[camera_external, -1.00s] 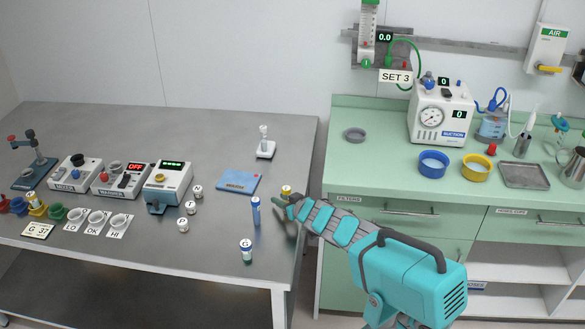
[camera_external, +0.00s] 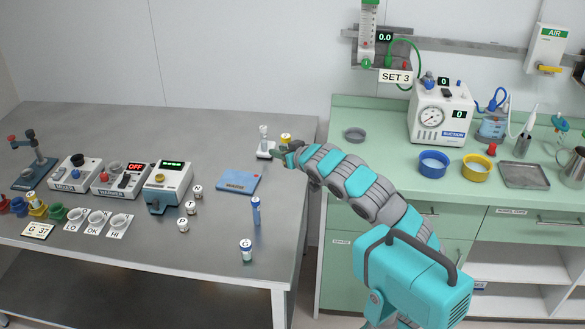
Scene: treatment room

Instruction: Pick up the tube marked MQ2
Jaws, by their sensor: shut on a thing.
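My gripper (camera_external: 284,148) is at the right end of the grey table, to the right of a small white stand (camera_external: 265,150). A blue tube (camera_external: 256,211) stands upright nearer the front, and a white-topped tube with a blue band (camera_external: 246,250) stands in front of that.
A blue flat pad (camera_external: 238,182) lies mid-table. Several small devices (camera_external: 165,186) and labelled cups (camera_external: 97,220) fill the left side. The green counter (camera_external: 385,150) stands to the right, with a suction unit (camera_external: 440,112). The table's front middle is clear.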

